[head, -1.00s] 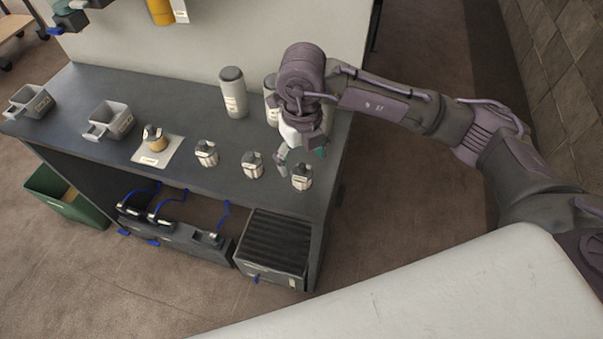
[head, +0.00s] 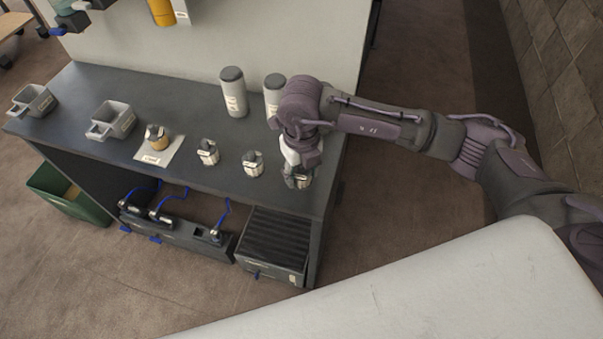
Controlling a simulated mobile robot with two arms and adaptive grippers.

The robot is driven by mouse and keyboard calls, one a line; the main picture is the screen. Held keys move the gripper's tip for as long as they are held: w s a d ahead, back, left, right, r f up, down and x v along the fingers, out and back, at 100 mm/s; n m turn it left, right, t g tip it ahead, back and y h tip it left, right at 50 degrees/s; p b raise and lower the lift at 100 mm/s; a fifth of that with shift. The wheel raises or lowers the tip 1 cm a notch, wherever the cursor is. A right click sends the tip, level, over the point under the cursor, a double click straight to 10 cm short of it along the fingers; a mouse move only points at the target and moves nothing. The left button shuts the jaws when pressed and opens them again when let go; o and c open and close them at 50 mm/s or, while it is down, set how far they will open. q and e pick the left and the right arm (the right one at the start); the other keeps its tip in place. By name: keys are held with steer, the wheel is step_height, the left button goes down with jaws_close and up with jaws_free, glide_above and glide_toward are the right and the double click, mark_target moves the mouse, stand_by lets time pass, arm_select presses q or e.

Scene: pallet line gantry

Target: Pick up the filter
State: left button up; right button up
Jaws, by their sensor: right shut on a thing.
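A small silver, dark-topped filter (head: 298,182) stands at the right end of the row near the front edge of the dark bench. My right gripper (head: 298,172) comes down on it from above and is shut on it. The gripper hides most of the filter, and I cannot tell whether it still touches the bench. Two similar silver pieces stand to the left: one next to it (head: 252,163) and one further along (head: 208,152). My left gripper is not in view.
Two grey bins (head: 113,121) (head: 34,99) are further left. Tall grey canisters (head: 234,94) (head: 272,95) stand behind, one close to my right wrist. A ribbed black box (head: 275,240) sits below the bench front.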

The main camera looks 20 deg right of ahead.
steer(key=shift+c, duration=1.4)
